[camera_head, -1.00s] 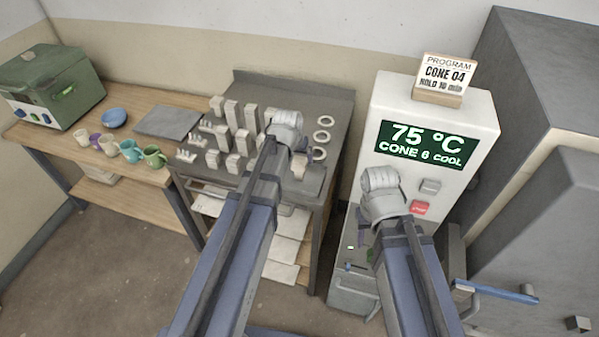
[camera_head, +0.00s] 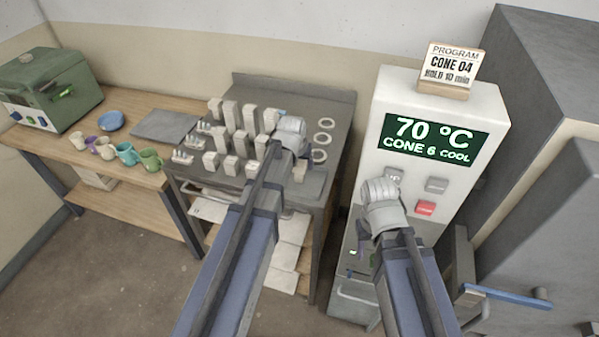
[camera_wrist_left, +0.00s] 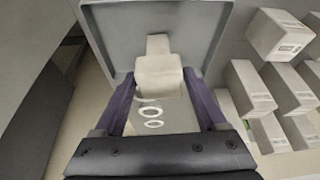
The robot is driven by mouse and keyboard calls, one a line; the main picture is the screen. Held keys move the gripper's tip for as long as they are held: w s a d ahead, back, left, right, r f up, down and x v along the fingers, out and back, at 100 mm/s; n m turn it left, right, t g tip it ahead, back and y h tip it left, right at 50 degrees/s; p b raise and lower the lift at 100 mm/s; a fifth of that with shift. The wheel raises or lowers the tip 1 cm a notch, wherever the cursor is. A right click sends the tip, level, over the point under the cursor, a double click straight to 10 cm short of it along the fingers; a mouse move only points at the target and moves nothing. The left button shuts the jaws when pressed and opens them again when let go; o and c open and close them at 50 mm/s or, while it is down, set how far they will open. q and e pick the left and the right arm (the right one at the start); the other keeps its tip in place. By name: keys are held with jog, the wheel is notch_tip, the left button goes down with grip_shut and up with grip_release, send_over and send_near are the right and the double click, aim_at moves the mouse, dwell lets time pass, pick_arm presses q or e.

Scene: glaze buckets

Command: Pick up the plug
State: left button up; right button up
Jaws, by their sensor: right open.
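The plug seems to be a pale block with a narrower stem (camera_wrist_left: 158,77), at the edge of a grey tray (camera_wrist_left: 115,35) in the left wrist view. My left gripper (camera_wrist_left: 160,76) has one finger on each side of the block. I cannot tell whether the fingertips touch it. My right gripper (camera_head: 382,200) is open and empty in front of the white control cabinet (camera_head: 440,130).
White cones and blocks (camera_head: 232,140) stand on the grey table, left of my left gripper. White rings (camera_head: 325,124) lie to its right. A wooden bench (camera_head: 130,165) with several cups and a blue bowl (camera_head: 111,121) is at the left. A large grey kiln (camera_head: 540,90) stands at the right.

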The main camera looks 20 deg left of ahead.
pick_arm(q)
grip_shut()
dwell(0.4)
pick_arm(e)
jog(key=shift+r, duration=0.1)
